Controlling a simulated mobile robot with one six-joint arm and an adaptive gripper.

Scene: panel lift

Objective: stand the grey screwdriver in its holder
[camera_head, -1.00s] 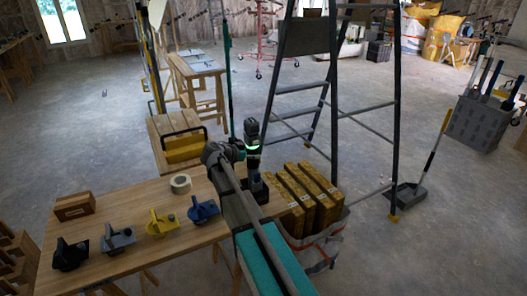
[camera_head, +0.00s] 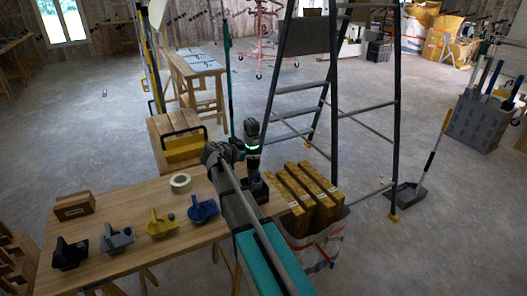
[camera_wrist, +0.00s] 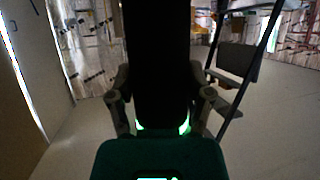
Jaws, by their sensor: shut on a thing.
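My gripper (camera_wrist: 160,92) shows in the wrist view as two grey finger linkages either side of a broad black shape. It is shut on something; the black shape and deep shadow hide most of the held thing. No loose grey screwdriver shows elsewhere, so I take it to be the one held; its tilt cannot be told. In the head view my arm and its green-lit wrist hide the fingertips. A grey stand-like piece (camera_head: 117,239), perhaps the holder, stands on the wooden table (camera_head: 118,203), left of my arm and apart from it.
Black (camera_head: 69,253), yellow (camera_head: 161,225) and blue (camera_head: 203,208) pieces share the row. A tape roll (camera_head: 181,183) and wooden block (camera_head: 74,206) lie behind. Right of my arm are a bag of boards (camera_head: 318,243) and a stepladder (camera_head: 333,110).

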